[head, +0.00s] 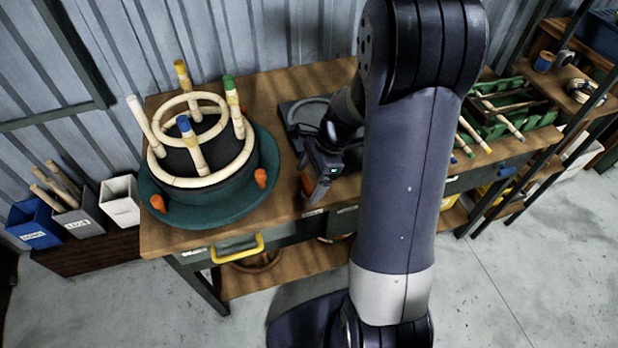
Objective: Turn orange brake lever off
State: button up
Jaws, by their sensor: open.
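A round dark-green turntable (210,213) stands on the left of the bench, with a black drum and a rattan frame on it. One orange knob-like lever (157,203) is at its front left and another orange lever (260,177) at its right side. My gripper (316,197) is right of the turntable, over the bench, open and apart from both levers. A small orange-brown part (306,185) shows beside my fingers; I cannot tell what it belongs to. My arm hides the middle of the bench.
The wooden bench top (265,92) is bare behind the turntable. A yellow drawer handle (237,249) sticks out in front. A green rack (510,112) with rattan sticks stands on the right. Blue, grey and white bins (120,200) stand at left.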

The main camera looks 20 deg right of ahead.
jog(key=shift+a+f, duration=0.1)
jog(key=shift+f, duration=0.15)
jog(key=shift+c, duration=0.5)
jog(key=c, duration=0.9)
